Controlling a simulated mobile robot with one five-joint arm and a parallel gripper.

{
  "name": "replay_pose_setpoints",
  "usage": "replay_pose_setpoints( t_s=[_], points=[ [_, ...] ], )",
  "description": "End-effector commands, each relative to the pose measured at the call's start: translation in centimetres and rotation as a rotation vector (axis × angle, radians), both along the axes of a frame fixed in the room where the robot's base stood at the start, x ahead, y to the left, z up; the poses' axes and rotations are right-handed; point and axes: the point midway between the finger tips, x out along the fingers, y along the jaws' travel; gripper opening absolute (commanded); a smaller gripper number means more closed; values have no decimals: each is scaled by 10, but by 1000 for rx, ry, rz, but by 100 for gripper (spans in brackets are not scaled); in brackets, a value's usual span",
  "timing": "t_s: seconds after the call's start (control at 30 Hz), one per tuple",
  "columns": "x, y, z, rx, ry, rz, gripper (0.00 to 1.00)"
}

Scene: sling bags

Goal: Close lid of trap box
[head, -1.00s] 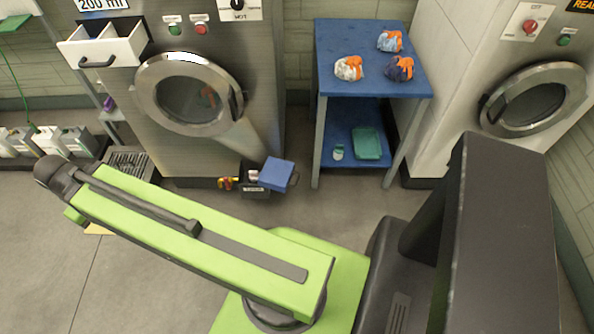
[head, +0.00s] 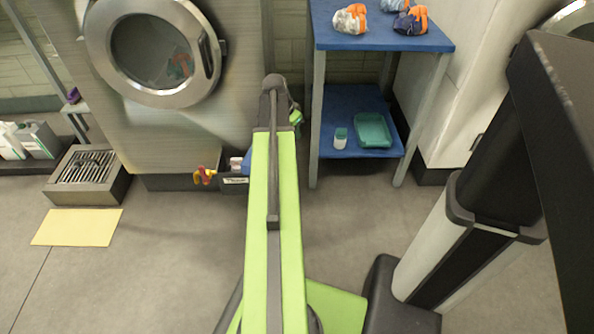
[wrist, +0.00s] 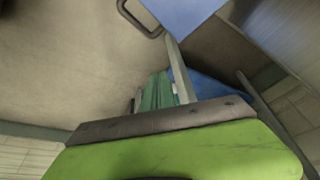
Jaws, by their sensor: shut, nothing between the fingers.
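The trap box (head: 234,181) is a low dark box with a white label on the floor, at the foot of the big washing machine. Its blue lid (head: 247,164) shows only as a sliver beside my arm, which hides the rest; I cannot tell the lid's angle now. My gripper fills the bottom of the wrist view (wrist: 165,120) as a green body with a dark front edge. It is shut and empty. In the head view, my arm reaches over the box's right side and hides the fingertips. The wrist view does not show the box.
A washing machine (head: 155,45) stands behind the box, with a red and yellow valve (head: 205,176) at its foot. A blue two-shelf table (head: 330,150) stands right of my arm, holding bags and a green tray (head: 374,131).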

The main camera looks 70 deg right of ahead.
Motion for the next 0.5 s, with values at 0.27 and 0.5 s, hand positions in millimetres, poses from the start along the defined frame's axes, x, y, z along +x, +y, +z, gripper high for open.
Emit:
replay_pose_setpoints(
  t_s=[0.27,0.5],
  points=[
    [-13,-7,-7,-7,-2,-32,0],
    [-17,-15,-39,-6,-1,-32,0]
  ],
)
